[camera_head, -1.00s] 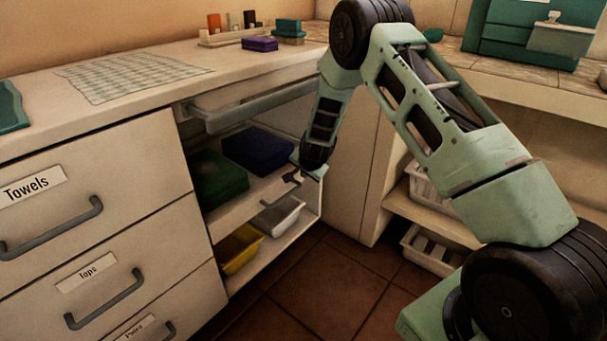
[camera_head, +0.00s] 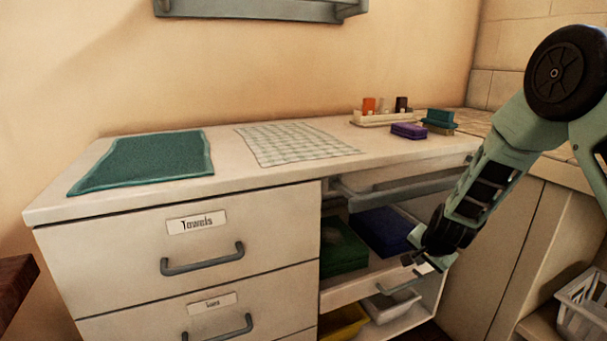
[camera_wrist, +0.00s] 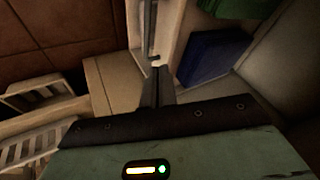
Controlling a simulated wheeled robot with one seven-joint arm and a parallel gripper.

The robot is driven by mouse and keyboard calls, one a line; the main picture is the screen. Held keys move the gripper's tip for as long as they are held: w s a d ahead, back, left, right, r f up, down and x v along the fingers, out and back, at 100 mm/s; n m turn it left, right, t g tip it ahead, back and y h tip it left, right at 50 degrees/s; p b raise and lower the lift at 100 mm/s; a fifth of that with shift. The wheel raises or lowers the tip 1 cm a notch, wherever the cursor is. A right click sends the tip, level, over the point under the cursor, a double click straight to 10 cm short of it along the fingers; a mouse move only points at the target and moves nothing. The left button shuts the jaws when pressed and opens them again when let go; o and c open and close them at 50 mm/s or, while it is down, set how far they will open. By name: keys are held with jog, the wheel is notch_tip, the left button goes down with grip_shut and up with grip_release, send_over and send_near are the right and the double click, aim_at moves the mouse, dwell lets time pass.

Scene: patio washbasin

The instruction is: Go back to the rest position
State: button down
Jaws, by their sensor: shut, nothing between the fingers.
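My gripper (camera_head: 416,258) is at the right in the head view, just in front of the open shelf bay of the cabinet. Its fingers are shut and empty, and they show in the wrist view (camera_wrist: 156,75) close to a thin grey handle (camera_wrist: 147,30). A dark blue folded stack (camera_head: 382,232) and a dark green one (camera_head: 342,248) lie on the upper shelf beside the gripper. I cannot tell whether the fingers touch the handle.
Drawers, one labelled Towels (camera_head: 197,222), fill the cabinet's left side. A teal mat (camera_head: 145,162) and a checked cloth (camera_head: 295,144) lie on the counter. A yellow bin (camera_head: 346,322) and a white bin (camera_head: 391,304) stand low in the bay. A white basket (camera_head: 583,305) is at right.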

jog(key=s+a+r+n+g+y, duration=0.2)
jog(key=s+a+r+n, duration=0.25)
jog(key=s+a, duration=0.35)
jog(key=s+a+r+n+g+y, duration=0.1)
jog(key=s+a+r+n+y, duration=0.1)
jog(key=s+a+r+n, duration=0.45)
jog(key=s+a+r+n+g+h, duration=0.1)
jog(key=s+a+r+n+g, duration=0.15)
jog(key=s, duration=0.95)
jog(key=s+a+r+n+g+h, duration=0.1)
jog(key=s+a+r+n, duration=0.2)
jog(key=s, duration=0.9)
notch_tip(320, 180, up, 26)
jog(key=s+n+p, duration=0.1)
jog(key=p, duration=2.6)
jog(key=shift+d+f+n+h, duration=0.15)
jog(key=shift+d+n+h, duration=0.05)
jog(key=shift+n+h, duration=0.15)
jog(key=shift+s, duration=0.1)
